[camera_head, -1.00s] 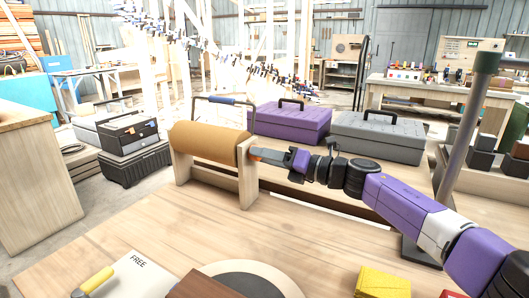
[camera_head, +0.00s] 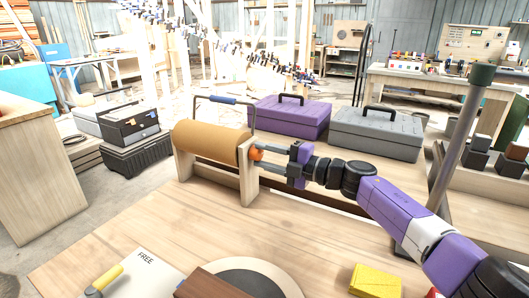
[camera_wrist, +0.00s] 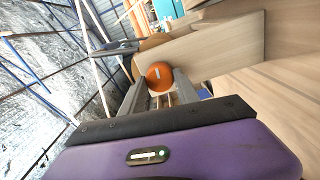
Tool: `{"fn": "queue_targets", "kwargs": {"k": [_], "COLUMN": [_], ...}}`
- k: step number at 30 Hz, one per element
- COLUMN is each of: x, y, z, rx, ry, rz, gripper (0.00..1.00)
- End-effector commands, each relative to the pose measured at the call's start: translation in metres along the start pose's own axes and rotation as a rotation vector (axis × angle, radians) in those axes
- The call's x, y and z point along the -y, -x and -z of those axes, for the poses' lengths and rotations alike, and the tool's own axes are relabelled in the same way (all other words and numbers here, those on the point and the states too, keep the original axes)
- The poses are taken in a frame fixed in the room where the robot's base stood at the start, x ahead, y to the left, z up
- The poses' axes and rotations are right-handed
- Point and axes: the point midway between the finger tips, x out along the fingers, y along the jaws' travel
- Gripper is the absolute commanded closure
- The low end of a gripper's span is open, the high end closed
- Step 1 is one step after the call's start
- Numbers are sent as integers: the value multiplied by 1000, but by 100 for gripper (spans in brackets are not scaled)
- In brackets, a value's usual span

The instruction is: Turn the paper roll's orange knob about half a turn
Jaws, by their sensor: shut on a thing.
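The brown paper roll (camera_head: 208,143) lies level in a pale wooden stand (camera_head: 247,186) on the bench. The orange knob (camera_head: 257,154) sticks out at the roll's right end. In the wrist view the knob (camera_wrist: 159,80) shows a short pale mark on its face. My gripper (camera_head: 265,153) comes in from the right and is shut on the knob. In the head view its two fingers lie one above the other. In the wrist view my gripper (camera_wrist: 164,90) has a finger on each side of the knob.
A wire handle with a blue grip (camera_head: 224,99) rises behind the roll. A purple toolbox (camera_head: 288,119) and a grey toolbox (camera_head: 375,133) stand behind my arm. A grey post (camera_head: 461,150) stands at right. A yellow pad (camera_head: 376,281) and a round disc (camera_head: 262,274) lie in front.

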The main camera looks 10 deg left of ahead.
Motion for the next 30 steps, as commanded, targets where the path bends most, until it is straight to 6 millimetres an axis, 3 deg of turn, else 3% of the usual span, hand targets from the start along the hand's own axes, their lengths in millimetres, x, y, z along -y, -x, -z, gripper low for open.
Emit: {"fn": "queue_targets", "kwargs": {"k": [30], "x": [-2], "y": [1], "z": [-2], "rx": [4], "ry": [-964], "rz": [-1], "gripper": [100]}}
